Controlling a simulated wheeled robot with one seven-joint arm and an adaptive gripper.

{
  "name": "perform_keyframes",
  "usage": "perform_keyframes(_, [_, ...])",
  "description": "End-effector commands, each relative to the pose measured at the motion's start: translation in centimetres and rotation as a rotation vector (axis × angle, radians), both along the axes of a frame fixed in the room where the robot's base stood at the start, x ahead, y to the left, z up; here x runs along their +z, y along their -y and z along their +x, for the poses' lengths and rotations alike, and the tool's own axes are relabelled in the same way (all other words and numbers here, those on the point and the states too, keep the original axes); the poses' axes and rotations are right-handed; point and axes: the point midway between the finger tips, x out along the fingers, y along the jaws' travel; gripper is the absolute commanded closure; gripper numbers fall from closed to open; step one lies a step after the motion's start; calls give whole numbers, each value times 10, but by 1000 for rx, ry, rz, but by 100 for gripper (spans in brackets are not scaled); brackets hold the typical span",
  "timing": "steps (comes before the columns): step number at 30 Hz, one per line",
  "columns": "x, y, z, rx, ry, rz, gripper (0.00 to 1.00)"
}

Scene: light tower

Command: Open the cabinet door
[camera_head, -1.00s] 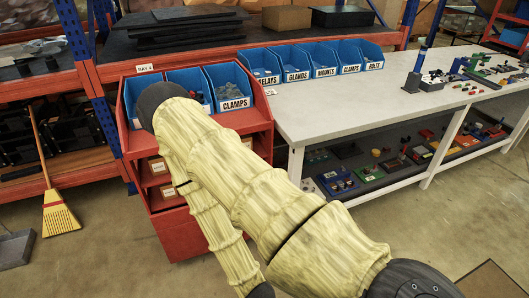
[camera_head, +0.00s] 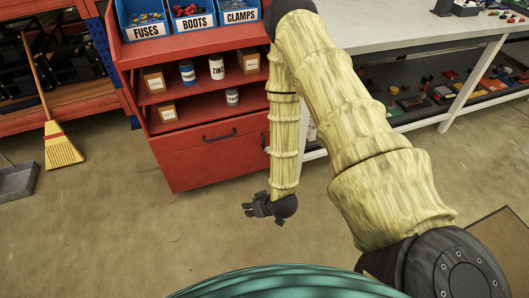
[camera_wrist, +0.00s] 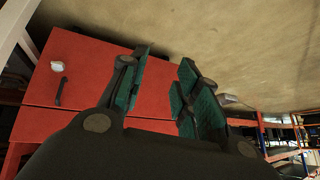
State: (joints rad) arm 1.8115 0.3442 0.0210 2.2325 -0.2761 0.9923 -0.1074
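The red cabinet (camera_head: 190,158) stands left of centre in the head view, with a shut red front below its open shelves. A dark handle (camera_head: 219,137) is on that front near the top. In the wrist view the red front (camera_wrist: 95,75) fills the left and middle, with a black handle (camera_wrist: 59,91) and a small white round piece (camera_wrist: 57,66) at the left. My gripper (camera_head: 250,209) hangs in front of the cabinet's lower right, apart from the handle. The wrist view shows its fingers (camera_wrist: 160,92) spread with nothing between them.
Blue bins (camera_head: 193,19) sit on top of the cabinet, and bottles (camera_head: 217,67) and small boxes stand on its shelves. A white workbench (camera_head: 400,36) is at the right. A broom (camera_head: 61,147) and a dustpan (camera_head: 18,181) are at the left. The floor before the cabinet is clear.

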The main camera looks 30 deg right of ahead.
Motion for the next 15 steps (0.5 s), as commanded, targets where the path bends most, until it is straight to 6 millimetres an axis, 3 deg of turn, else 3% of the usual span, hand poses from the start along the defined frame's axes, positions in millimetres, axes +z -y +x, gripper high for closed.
perform_keyframes(1, [-20, 9, 16, -8, 47, 4, 68])
perform_keyframes(6, [-38, 38, 64, -23, 206, 3, 68])
perform_keyframes(15, [-62, 100, 133, -54, 481, -22, 68])
